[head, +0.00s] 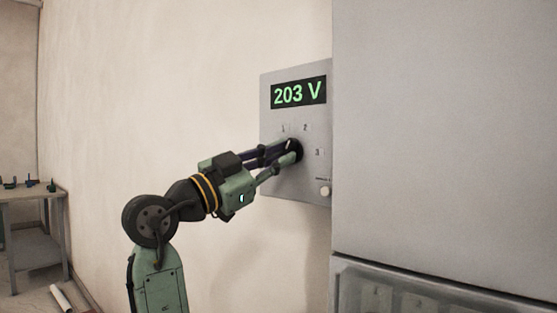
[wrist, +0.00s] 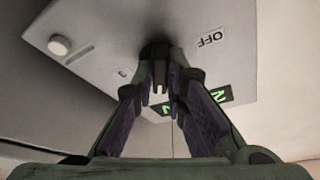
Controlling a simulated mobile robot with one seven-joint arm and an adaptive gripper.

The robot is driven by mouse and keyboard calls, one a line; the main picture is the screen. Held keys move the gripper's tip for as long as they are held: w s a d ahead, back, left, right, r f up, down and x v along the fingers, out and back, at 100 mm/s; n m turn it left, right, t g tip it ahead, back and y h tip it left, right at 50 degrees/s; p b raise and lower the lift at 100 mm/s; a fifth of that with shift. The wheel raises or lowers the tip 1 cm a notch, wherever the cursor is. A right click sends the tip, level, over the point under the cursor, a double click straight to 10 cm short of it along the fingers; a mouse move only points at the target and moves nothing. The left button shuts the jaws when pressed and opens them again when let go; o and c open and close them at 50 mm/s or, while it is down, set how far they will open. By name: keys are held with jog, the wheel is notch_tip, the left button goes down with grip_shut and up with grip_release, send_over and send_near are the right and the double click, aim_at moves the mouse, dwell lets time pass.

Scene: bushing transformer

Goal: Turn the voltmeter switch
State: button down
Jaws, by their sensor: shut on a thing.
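The voltmeter panel (head: 275,180) is a grey box on the wall, with a lit green display (head: 298,93) reading 203 V. Its black round switch (head: 299,151) sits below the display, with marks 1, 2 and 3 around it. My gripper (head: 292,151) reaches in from the left and is shut on the switch, covering much of it. In the wrist view, the panel appears upside down, with the dark switch (wrist: 155,49) between my fingers and an OFF label (wrist: 211,38) beside it. The switch's pointer direction is hidden.
A large grey cabinet (head: 445,130) stands close on the right. A table (head: 30,192) with small items is at the far left. The wall left of the panel is clear.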

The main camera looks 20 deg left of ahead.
dwell(0.4)
jog(key=c, duration=1.6)
grip_release()
jog(key=v, duration=1.2)
